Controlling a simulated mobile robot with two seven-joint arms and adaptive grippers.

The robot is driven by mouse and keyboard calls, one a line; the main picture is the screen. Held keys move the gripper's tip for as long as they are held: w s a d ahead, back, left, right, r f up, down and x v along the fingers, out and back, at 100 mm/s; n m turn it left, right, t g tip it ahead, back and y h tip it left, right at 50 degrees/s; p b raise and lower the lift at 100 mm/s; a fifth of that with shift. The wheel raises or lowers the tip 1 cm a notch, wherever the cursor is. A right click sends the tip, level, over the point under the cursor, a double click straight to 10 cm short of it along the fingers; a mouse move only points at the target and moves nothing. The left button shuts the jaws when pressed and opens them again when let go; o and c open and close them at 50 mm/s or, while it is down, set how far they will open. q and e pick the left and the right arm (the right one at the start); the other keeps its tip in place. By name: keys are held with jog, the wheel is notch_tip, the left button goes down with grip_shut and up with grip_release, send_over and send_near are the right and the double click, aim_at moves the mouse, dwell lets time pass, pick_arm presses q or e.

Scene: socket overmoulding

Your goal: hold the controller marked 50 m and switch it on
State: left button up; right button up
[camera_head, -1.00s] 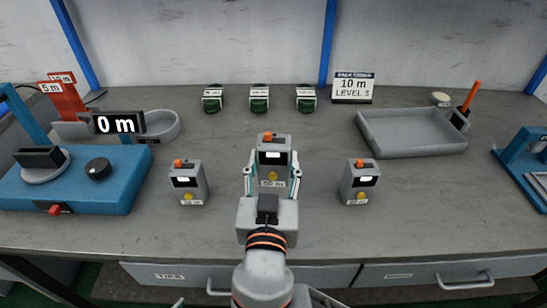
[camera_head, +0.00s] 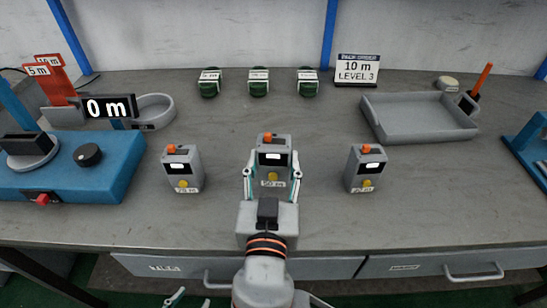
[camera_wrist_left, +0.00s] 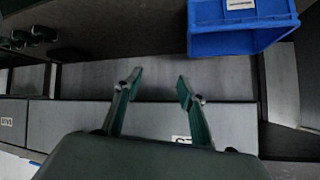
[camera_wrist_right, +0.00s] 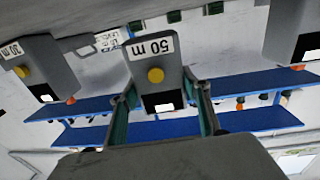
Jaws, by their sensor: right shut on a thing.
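The grey controller marked 50 m (camera_head: 273,143) stands upright mid-bench, with an orange knob on top, a white screen and a yellow button. In the right wrist view its 50 m label and button (camera_wrist_right: 155,75) show clearly. My right gripper (camera_head: 271,178) is shut on it, one finger on each side. I cannot tell whether its base touches the bench. My left gripper (camera_head: 190,300) is at the bottom edge of the head view, below the bench front; in the left wrist view (camera_wrist_left: 158,77) its fingers are apart with nothing between them.
Similar controllers stand left (camera_head: 183,177) and right (camera_head: 355,175). Several green-and-white items (camera_head: 259,88) line the back. A sign (camera_head: 357,71) reads 10 m, LEVEL 3. A grey tray (camera_head: 420,135) is at right, a blue device (camera_head: 60,180) showing 0 m at left. A blue bin (camera_wrist_left: 235,42) shows beside my left gripper.

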aim_at(273, 180)
jog(key=shift+f+b, duration=0.55)
jog(key=shift+f, duration=0.6)
jog(key=shift+f+b, duration=0.35)
jog(key=shift+f, duration=0.4)
pick_arm(q)
jog(key=shift+w+d+r, duration=0.15)
jog(key=shift+w+d, duration=0.2)
jog(key=shift+w, duration=0.05)
jog(key=shift+s, duration=0.1)
jog(key=shift+s+f, duration=0.2)
jog(key=shift+f, duration=0.25)
jog(key=shift+f, duration=0.15)
pick_arm(e)
jog(key=shift+f, duration=0.15)
pick_arm(q)
jog(key=shift+r, duration=0.2)
